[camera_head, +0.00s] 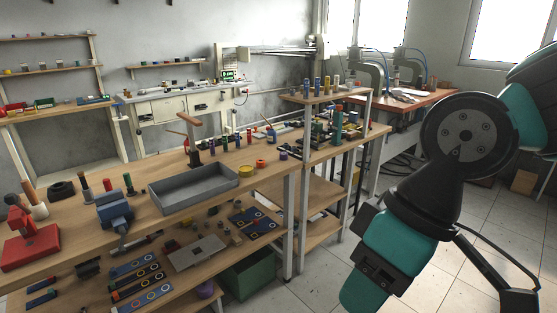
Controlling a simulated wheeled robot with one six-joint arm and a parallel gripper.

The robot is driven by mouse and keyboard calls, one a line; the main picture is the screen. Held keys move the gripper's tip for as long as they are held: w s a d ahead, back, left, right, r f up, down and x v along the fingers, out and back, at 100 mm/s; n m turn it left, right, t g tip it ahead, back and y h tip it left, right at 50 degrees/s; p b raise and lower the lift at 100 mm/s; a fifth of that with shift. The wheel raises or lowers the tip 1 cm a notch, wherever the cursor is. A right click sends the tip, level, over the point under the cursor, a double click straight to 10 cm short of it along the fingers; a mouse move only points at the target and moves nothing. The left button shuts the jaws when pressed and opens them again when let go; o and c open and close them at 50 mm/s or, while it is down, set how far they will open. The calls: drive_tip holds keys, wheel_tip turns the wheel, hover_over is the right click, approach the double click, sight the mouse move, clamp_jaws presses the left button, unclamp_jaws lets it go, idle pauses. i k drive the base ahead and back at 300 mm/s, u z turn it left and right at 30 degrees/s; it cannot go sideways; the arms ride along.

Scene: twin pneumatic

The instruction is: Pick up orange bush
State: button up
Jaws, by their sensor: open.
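A small, short orange-red round piece (260,163) stands on the long wooden workbench (262,185), to the right of the grey tray. It is the closest match to the orange bush, but it is too small to make out any bore. A yellow round piece (246,170) sits just to its left. My dark and teal arm fills the right side of the picture, well apart from the bench top pieces.
A grey open tray (193,190) stands left of the yellow piece. A blue vise (115,210) and a red press (27,243) are farther left. Several coloured cylinders line the bench behind. A lower shelf holds plates. Tiled floor (320,285) is free beside the bench.

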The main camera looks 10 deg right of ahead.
sight(260, 162)
drive_tip(key=u, duration=0.55)
drive_tip(key=i, duration=2.45)
drive_tip(key=z, duration=0.65)
